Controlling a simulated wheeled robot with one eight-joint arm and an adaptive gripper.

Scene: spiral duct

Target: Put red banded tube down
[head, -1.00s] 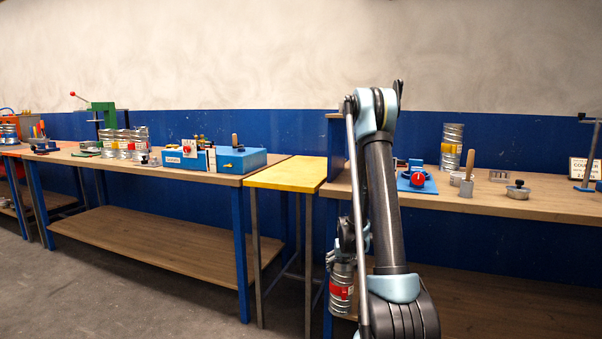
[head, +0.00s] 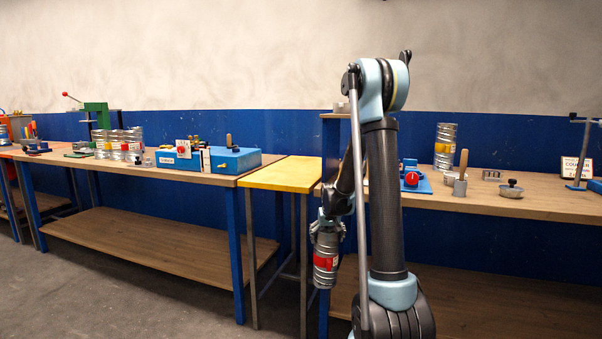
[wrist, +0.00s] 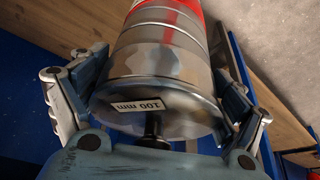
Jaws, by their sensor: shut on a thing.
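The red banded tube (head: 326,258) is a ribbed silver metal duct piece with a red band. It hangs upright from my gripper (head: 327,228), in front of the benches and below bench-top height in the head view. In the wrist view the tube (wrist: 160,65) fills the middle, with a "100 mm" label on its near end and the red band toward the far end. My gripper's fingers (wrist: 152,105) close on both sides of it. The fingertips are partly hidden by the tube.
A yellow-topped table (head: 283,174) stands clear between two wooden benches. The left bench (head: 140,170) carries several silver tubes (head: 118,143) and a blue box (head: 234,160).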

